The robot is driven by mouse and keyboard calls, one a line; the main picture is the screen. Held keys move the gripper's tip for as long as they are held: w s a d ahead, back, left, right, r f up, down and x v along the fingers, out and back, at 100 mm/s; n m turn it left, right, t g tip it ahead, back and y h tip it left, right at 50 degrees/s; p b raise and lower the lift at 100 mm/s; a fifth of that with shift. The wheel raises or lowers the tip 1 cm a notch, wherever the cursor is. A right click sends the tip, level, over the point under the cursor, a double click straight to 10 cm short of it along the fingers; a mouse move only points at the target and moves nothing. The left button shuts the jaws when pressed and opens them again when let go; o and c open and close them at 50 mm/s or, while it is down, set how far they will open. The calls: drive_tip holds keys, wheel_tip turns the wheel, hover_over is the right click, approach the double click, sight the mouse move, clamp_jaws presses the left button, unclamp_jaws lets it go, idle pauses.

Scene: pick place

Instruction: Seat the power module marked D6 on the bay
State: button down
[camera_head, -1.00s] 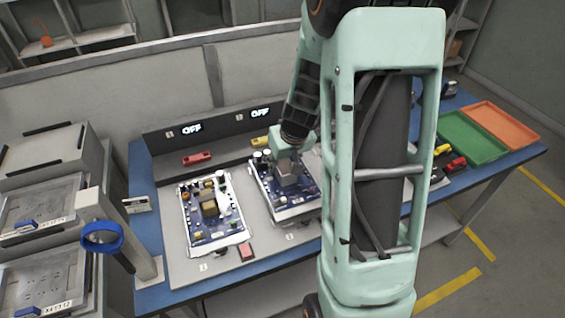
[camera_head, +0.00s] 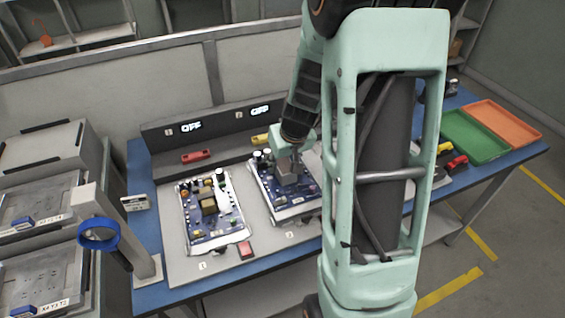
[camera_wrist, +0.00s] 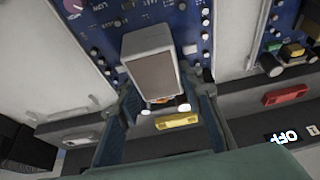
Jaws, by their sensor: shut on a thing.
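My gripper (camera_head: 287,160) is over the right of two blue circuit boards (camera_head: 265,192) on the grey bench fixture. In the wrist view, my gripper (camera_wrist: 165,108) has one finger on each side of a grey box-shaped module (camera_wrist: 152,75) with a brownish face and is shut on it. This module also shows below my gripper in the head view (camera_head: 289,171). The blue board shows behind it in the wrist view (camera_wrist: 100,22). I cannot read a D6 mark, and the module hides the spot beneath it, so I cannot tell if it touches the board.
The left board (camera_head: 191,235) carries several parts. Behind the boards is a dark panel with lit displays, the left reading OFF (camera_head: 191,126). Green (camera_head: 472,137) and orange (camera_head: 505,119) trays stand at right.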

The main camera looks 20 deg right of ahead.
drive_tip(key=shift+w+f+b, duration=0.1)
drive_tip(key=shift+f+b, duration=0.85)
drive_tip(key=shift+b, duration=0.6)
idle(1.4)
idle(0.3)
drive_tip(key=c, duration=1.3)
unclamp_jaws()
drive_tip(key=shift+s+f, duration=0.15)
drive_tip(key=shift+s, duration=0.05)
drive_tip(key=c, duration=0.3)
drive_tip(key=shift+w+r+p, duration=0.1)
drive_tip(key=shift+r+p, duration=2.4)
drive_tip(key=shift+r, duration=1.15)
